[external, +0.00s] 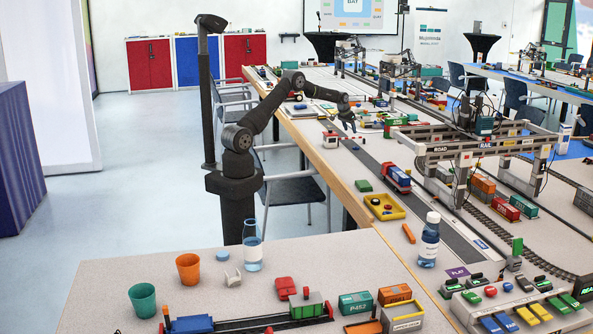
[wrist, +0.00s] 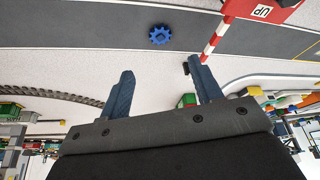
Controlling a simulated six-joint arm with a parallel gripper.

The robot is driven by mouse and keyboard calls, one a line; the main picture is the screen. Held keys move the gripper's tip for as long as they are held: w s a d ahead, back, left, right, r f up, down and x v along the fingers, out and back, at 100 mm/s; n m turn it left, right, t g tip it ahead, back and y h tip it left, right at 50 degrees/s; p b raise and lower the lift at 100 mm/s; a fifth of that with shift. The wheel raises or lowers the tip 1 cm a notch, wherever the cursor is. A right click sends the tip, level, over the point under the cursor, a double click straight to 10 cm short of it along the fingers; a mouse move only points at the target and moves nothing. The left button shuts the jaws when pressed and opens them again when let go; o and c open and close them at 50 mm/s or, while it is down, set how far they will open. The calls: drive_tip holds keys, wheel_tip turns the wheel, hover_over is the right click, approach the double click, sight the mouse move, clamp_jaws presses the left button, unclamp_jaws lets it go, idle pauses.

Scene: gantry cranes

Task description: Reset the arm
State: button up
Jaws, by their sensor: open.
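My gripper (external: 347,122) hangs at the end of my bent arm, above the long table near its left edge. Its fingers are spread apart with nothing between them. In the wrist view my gripper (wrist: 160,72) shows two dark blue fingers over a pale surface beside a grey road strip. A small blue gear (wrist: 160,35) lies on the road beyond the fingertips, apart from them.
A red-and-white barrier pole (wrist: 217,36) stands close to the right finger in the wrist view. A grey gantry crane (external: 480,145) spans the road and rail to the right. A red-and-blue truck (external: 397,178), yellow tray (external: 384,207) and bottle (external: 429,240) stand nearer. Free floor lies left.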

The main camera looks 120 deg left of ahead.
sight(354, 148)
drive_tip(key=x, duration=1.2)
drive_tip(key=shift+w+a, duration=0.1)
drive_tip(key=shift+r, duration=0.15)
idle(0.3)
